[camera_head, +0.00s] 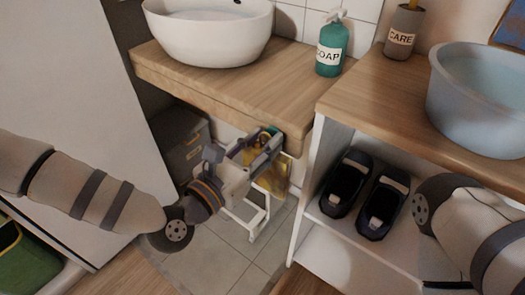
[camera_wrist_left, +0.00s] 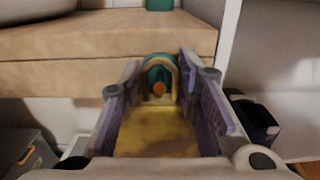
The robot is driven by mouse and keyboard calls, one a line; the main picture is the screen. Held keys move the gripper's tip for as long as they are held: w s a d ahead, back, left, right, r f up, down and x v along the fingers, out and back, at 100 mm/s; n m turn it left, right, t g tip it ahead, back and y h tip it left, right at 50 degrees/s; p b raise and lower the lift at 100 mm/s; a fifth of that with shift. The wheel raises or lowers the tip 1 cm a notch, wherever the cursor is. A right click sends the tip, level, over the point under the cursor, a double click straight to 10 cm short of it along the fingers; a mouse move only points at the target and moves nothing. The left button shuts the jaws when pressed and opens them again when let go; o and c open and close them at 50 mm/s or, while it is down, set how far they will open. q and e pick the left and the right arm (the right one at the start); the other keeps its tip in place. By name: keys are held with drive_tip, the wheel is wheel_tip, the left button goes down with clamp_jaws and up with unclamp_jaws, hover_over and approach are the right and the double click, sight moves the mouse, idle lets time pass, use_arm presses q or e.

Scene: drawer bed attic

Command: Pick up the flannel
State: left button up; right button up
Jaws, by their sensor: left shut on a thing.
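My left gripper (camera_head: 268,148) reaches in under the front edge of the wooden washbasin counter, near its right end. It is shut on a yellowish cloth, which looks like the flannel (camera_head: 275,180). The cloth hangs below the fingers. In the left wrist view the yellow flannel (camera_wrist_left: 158,132) fills the space between the purple-grey finger pads, with a teal and orange rounded shape at its far end. I cannot tell whether the flannel still touches anything behind it. My right arm shows at the right edge, but its gripper is out of view.
The wooden counter (camera_head: 205,75) with a white basin (camera_head: 210,32) and a soap bottle (camera_head: 332,45) is right above the left gripper. A shelf unit with dark shoes (camera_head: 347,185) stands close on the right. A white frame (camera_head: 250,222) is below. Tiled floor is open in front.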

use_arm(q)
drive_tip(key=v, duration=1.8)
drive_tip(key=shift+w+f, duration=0.1)
drive_tip(key=o, duration=0.5)
drive_tip(key=shift+c, duration=0.7)
drive_tip(key=shift+d, duration=0.1)
